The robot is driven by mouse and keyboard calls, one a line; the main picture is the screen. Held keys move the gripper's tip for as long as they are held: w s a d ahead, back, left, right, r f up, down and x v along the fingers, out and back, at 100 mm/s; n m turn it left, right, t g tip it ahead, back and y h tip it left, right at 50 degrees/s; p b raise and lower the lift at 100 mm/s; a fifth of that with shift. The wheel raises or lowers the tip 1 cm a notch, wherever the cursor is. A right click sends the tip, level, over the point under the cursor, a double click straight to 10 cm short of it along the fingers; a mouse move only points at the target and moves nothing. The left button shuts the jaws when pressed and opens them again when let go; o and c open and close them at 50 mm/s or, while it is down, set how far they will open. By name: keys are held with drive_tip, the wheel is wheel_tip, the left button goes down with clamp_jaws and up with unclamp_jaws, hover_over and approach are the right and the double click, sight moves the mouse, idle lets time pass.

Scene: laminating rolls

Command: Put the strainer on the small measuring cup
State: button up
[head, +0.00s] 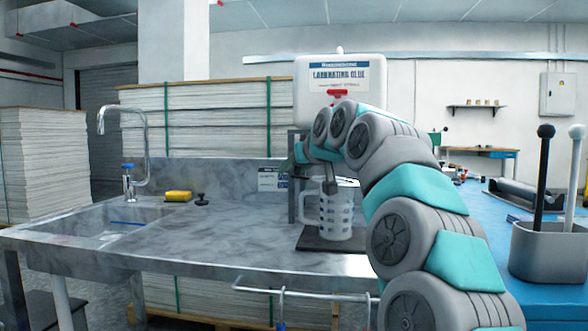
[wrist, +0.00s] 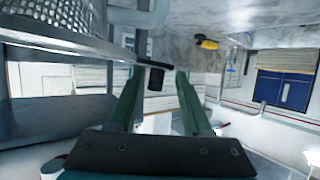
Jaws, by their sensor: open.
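A pale measuring cup (head: 336,212) with blue markings stands upright on a dark mat (head: 318,243) on the counter, below the glue container; I cannot tell whether it is the small one. In the wrist view a grey mesh strainer (wrist: 60,27) fills the upper left. A thin bar runs from its rim to a dark end piece (wrist: 155,78) between my fingers. My gripper (wrist: 157,72) is open, its two fingers apart on either side of that piece.
A white glue container (head: 340,88) with a red tap stands behind. The middle counter is clear. A grey holder (head: 548,252) stands on the blue table right.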

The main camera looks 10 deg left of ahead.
drive_tip(key=shift+r, duration=0.3)
drive_tip(key=v, duration=1.2)
drive_tip(key=shift+b, duration=0.4)
